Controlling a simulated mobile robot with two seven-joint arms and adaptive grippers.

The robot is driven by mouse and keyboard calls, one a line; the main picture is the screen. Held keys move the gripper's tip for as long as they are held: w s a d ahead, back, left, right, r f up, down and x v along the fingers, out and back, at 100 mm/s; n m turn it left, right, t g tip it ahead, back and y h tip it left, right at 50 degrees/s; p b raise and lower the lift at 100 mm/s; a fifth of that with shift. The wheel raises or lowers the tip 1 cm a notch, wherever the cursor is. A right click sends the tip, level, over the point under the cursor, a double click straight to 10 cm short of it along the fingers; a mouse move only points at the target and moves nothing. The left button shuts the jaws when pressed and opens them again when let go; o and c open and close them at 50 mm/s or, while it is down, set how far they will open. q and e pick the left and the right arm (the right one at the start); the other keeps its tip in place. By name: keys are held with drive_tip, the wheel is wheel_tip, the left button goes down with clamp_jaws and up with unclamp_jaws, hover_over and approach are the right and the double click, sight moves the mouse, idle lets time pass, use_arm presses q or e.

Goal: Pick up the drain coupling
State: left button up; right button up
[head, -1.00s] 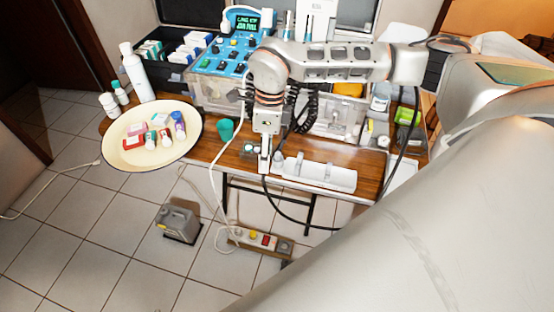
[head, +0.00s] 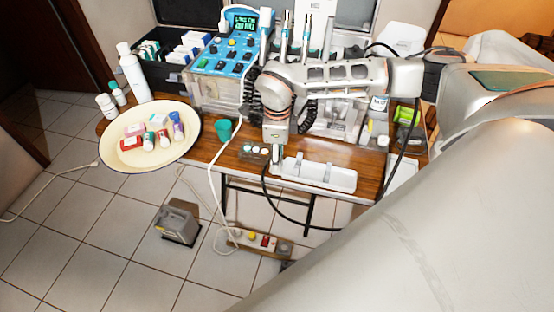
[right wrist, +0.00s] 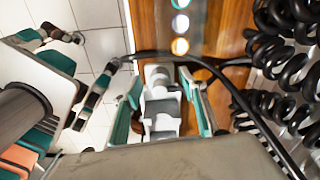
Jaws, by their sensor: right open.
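The drain coupling seems to be the small white and grey stepped piece (right wrist: 160,105) in the right wrist view. It stands on the wooden table between my two teal-padded fingers. My right gripper (right wrist: 160,112) is open around it, with a finger on each side; whether either finger touches it I cannot tell. In the head view my right gripper (head: 276,165) points down at the table's front edge, beside the left end of a white tray. There the gripper hides the piece.
The white tray (head: 335,184) lies right of the gripper. A small holder with round caps (head: 254,152) and a green cup (head: 223,131) are to the left. A cream plate (head: 117,153) holds several small items. A black cable (head: 266,195) runs close to the gripper.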

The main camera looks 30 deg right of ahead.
drive_tip(key=c, duration=1.1)
drive_tip(key=shift+r, duration=0.1)
